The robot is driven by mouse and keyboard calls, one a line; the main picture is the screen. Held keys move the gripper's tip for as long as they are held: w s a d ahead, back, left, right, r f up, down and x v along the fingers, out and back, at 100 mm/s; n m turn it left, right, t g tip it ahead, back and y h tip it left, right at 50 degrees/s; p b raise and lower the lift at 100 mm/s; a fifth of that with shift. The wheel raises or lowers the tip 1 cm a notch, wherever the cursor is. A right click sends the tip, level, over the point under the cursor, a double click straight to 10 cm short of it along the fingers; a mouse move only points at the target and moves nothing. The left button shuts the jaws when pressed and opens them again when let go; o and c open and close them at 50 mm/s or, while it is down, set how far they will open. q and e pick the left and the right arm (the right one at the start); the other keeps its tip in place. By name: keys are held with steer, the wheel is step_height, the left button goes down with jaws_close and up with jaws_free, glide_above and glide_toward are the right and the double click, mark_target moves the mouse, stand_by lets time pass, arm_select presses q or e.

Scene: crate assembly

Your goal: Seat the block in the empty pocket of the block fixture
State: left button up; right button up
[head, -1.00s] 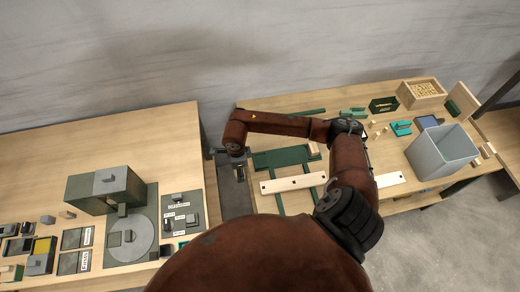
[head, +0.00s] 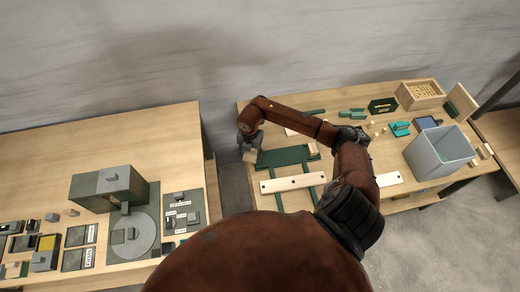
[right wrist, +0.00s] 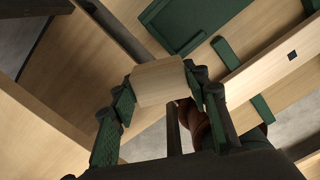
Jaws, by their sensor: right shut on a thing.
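My right gripper (head: 249,149) is at the left edge of the right-hand table. It is shut on a light wooden block (head: 250,157), which also shows between the green-padded fingers in the right wrist view (right wrist: 159,83). A dark green board (head: 284,156), which looks like the block fixture, lies just right of the gripper; part of it shows at the top of the right wrist view (right wrist: 200,22). The block is apart from the board, off its left end. I cannot make out the empty pocket clearly. My left gripper is not in view.
A pale strip with holes (head: 292,184) lies across green rails in front of the board. A grey bin (head: 440,153) and a wooden box (head: 420,94) stand further right. A gap separates this table from the left table (head: 110,135), which holds a dark green machine (head: 108,187).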

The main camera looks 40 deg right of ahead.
steer(key=d+m, duration=0.1)
steer(key=m, duration=0.1)
steer(key=d+m, duration=0.1)
steer(key=m, duration=0.3)
steer(key=shift+d+f+m, duration=0.2)
steer(key=shift+d+m, duration=0.1)
steer(key=shift+d, duration=0.1)
steer(key=d+m, duration=0.2)
steer(key=m, duration=0.4)
steer(key=b, duration=0.4)
glide_above(262, 162)
steer(key=f, duration=0.4)
steer(key=w+f, duration=0.1)
steer(key=shift+a+f, duration=0.15)
steer(key=shift+f, duration=0.85)
steer(key=shift+s+f+p, duration=0.25)
steer(key=shift+s+p, duration=0.1)
steer(key=shift+p, duration=0.2)
steer(key=shift+s+f, duration=0.15)
steer(key=o, duration=1.2)
